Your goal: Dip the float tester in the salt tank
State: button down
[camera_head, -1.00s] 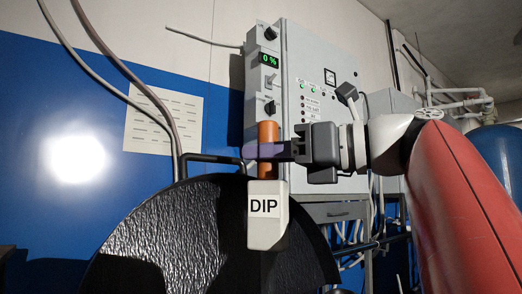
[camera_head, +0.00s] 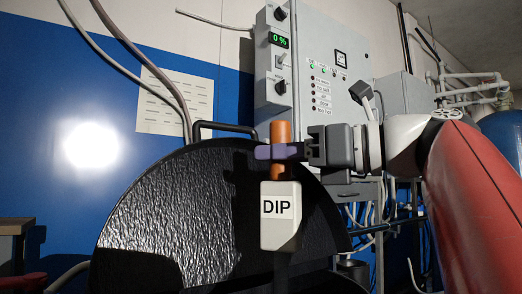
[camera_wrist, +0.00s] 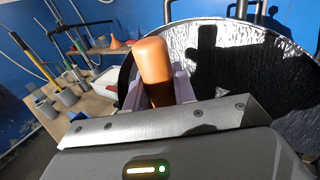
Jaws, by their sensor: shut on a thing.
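The float tester has an orange handle (camera_head: 280,170) and a white block marked DIP (camera_head: 281,215) below it. It hangs upright in my gripper (camera_head: 276,152), whose purple-padded jaws are shut around the handle. The handle also shows between the jaws in the wrist view (camera_wrist: 153,62). A big black round lid or disc (camera_head: 165,215) with a bar handle on its top edge stands behind the tester, possibly the salt tank's lid. It shows in the wrist view too (camera_wrist: 284,75). The tank opening and any liquid are not visible. Whether the block touches the disc, I cannot tell.
A paper sheet (camera_head: 175,100) hangs on the blue wall. The wrist view shows a wooden bench (camera_wrist: 95,105) with containers and an orange cone (camera_wrist: 116,43) on the left.

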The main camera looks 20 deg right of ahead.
aim_at(300, 239)
jog(key=shift+f+b, duration=2.9)
jog(key=shift+f, duration=2.9)
